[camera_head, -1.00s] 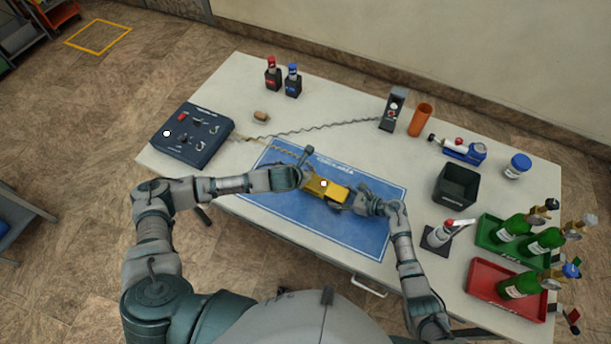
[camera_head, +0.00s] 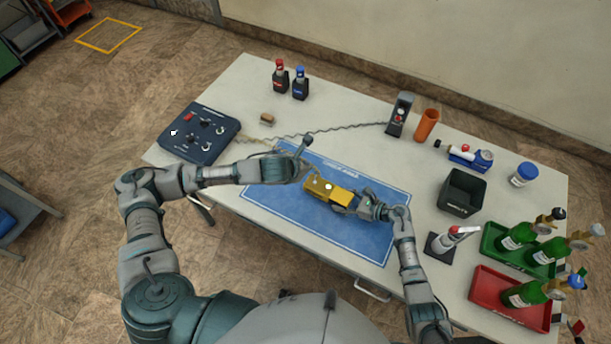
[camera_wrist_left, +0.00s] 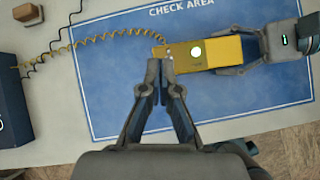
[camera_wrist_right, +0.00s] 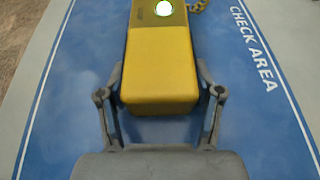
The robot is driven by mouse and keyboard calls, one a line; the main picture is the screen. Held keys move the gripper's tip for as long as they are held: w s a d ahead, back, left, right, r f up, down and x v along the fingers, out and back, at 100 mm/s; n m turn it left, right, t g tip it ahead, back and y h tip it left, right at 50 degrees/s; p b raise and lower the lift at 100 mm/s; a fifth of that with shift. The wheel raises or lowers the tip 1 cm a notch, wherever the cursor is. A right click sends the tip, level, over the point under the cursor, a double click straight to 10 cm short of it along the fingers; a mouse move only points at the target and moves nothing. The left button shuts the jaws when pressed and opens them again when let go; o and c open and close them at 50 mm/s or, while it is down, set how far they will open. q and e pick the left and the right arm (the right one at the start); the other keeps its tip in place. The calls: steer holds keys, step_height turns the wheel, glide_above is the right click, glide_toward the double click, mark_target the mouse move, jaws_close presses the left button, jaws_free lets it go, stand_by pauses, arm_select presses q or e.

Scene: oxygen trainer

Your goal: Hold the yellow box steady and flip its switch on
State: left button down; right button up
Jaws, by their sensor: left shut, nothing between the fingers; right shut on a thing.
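The yellow box (camera_head: 318,188) lies over the blue check-area mat (camera_head: 270,200), with a coiled yellow cord at its left end. A round white light with a green rim (camera_wrist_left: 196,52) shows on its top face. My right gripper (camera_head: 345,202) is shut on the box's right end, with one finger on each side in the right wrist view (camera_wrist_right: 160,85). My left gripper (camera_head: 303,171) is shut and empty near the box's left end; its fingertips (camera_wrist_left: 160,64) show just beside that end. The switch itself is too small to make out clearly.
A dark control panel (camera_head: 200,148) stands at the left, with a coiled cable to an upright device (camera_head: 401,112). A black bin (camera_head: 462,192), a green tray (camera_head: 493,246) and a red tray (camera_head: 480,292) with bottles stand right. The mat's front is clear.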

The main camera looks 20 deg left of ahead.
steer(key=shift+f, duration=0.1)
arm_select(q)
steer(key=r, duration=0.3)
steer(key=shift+w+r, duration=0.35)
steer(key=shift+r, duration=0.05)
arm_select(e)
steer(key=o, duration=1.5)
steer(key=shift+c, duration=0.2)
